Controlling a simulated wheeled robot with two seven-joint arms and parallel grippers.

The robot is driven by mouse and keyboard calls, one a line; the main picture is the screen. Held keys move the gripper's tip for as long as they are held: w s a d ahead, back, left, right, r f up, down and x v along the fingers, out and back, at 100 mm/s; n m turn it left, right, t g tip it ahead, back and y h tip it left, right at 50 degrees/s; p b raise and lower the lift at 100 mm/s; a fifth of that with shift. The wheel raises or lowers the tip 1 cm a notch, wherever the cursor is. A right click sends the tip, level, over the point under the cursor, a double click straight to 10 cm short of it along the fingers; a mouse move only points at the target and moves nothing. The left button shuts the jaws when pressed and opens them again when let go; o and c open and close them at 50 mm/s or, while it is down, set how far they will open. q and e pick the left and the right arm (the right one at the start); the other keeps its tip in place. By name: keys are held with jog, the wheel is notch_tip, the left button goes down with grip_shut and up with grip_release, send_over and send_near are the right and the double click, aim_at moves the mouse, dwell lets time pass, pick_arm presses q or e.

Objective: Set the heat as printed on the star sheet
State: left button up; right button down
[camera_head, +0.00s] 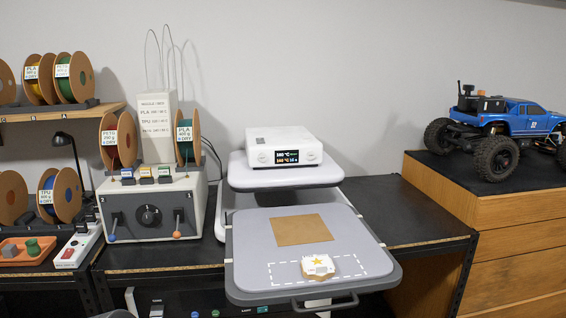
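A white heat press unit (284,138) stands at the middle back on a raised light plate (245,175). Its dark display (287,157) shows two lines of small digits with °C; I cannot read them surely. A round knob seems to sit at each side of the display. Below, a grey pull-out platen (250,235) bears a flat brown square (300,229). Neither of my grippers is in view.
A grey box (182,223) with a black dial and two levers stands at the left, with filament spools (119,137) above it. A blue RC truck (518,119) stands on the wooden cabinet (448,199) at right. The black bench (384,204) is bare beside the platen.

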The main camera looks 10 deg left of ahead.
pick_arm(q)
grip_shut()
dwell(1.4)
